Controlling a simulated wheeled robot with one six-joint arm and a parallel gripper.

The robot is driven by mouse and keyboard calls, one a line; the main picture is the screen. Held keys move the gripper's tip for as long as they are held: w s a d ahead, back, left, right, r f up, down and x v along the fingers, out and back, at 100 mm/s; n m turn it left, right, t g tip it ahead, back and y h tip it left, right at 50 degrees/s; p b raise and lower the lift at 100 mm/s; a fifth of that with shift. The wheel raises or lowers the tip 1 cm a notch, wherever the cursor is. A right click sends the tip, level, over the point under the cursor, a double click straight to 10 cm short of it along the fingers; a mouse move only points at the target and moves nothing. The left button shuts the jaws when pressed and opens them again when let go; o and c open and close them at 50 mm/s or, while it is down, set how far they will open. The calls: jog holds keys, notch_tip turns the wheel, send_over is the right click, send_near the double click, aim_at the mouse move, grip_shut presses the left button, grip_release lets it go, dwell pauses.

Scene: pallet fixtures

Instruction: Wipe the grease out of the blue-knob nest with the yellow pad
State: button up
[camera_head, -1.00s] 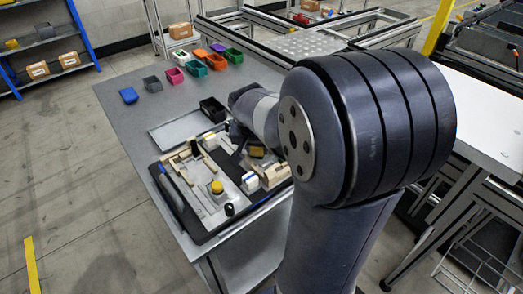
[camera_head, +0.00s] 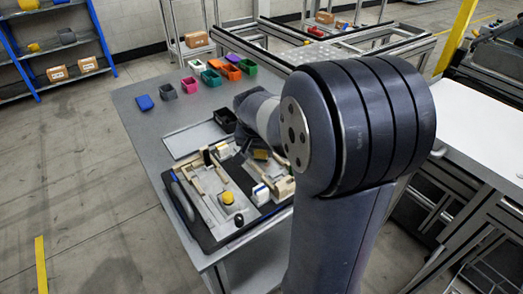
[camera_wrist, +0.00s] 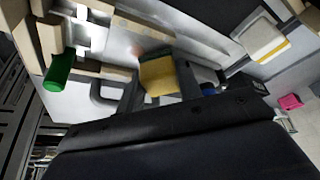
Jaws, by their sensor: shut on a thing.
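The yellow pad (camera_wrist: 158,78) is between the two fingers of my gripper (camera_wrist: 159,86) in the wrist view, and the gripper is shut on it. It lies over a pale metal fixture surface. A blurred reddish-brown smear (camera_wrist: 138,51) shows just beyond it. A small dark-blue part (camera_wrist: 207,88), perhaps the blue knob, shows right of the fingers, partly hidden. A green cylindrical knob (camera_wrist: 58,73) is at the left. In the head view my arm hides most of the gripper; a yellow patch (camera_head: 262,155), likely the pad, shows beside it. I cannot tell whether the pad touches the surface.
The fixture board (camera_head: 205,241) holds wooden blocks, a yellow knob (camera_head: 227,198), a black knob (camera_head: 239,220) and a white-and-blue block (camera_head: 261,193). A grey tray (camera_head: 190,139) and black bin (camera_head: 222,119) lie behind. Several coloured bins stand at the table's back.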

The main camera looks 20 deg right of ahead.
jog(key=shift+r+p, duration=1.75)
jog(key=shift+r, duration=0.95)
jog(key=shift+r+p, duration=1.2)
jog(key=shift+r, duration=0.35)
jog(key=shift+f, duration=0.1)
